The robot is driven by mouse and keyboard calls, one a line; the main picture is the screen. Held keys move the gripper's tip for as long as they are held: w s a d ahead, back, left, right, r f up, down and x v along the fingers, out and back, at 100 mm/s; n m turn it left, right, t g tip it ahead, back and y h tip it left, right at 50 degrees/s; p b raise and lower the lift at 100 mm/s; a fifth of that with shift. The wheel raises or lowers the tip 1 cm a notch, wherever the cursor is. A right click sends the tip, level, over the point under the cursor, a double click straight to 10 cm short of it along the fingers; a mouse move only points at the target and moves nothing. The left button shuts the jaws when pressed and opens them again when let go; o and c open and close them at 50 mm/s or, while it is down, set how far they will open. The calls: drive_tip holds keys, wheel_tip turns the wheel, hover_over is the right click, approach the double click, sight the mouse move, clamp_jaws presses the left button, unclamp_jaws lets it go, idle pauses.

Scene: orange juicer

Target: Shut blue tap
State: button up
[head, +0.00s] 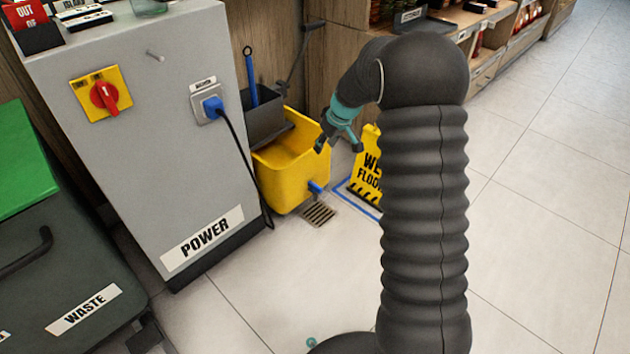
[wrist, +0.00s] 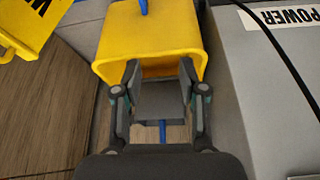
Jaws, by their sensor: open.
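The blue tap (head: 317,187) sticks out low on the front of the yellow mop bucket (head: 283,172). In the wrist view, a blue piece that looks like the tap (wrist: 143,6) shows at the top edge, cut off by the frame, against the bucket (wrist: 140,35). Whether the tap is turned on or off is too small to tell. My gripper (head: 339,143) is open and empty, above and to the right of the tap in the head view. In the wrist view my gripper's two fingers (wrist: 160,72) are spread over the bucket's rim side, apart from the tap.
A grey power cabinet (head: 150,150) with a hanging black cable stands left of the bucket. A yellow wet floor sign (head: 366,172) stands to its right. A drain grate (head: 319,213) lies below the tap. A blue handle (head: 251,75) rises behind. Open floor lies right.

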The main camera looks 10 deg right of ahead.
drive_tip(key=n+p, duration=0.1)
approach(315, 185)
drive_tip(key=shift+y, duration=0.3)
drive_tip(key=x, duration=0.9)
drive_tip(key=shift+w+d+f+b, duration=0.15)
drive_tip(key=shift+w+f+b, duration=0.1)
drive_tip(key=shift+b, duration=0.05)
clamp_jaws()
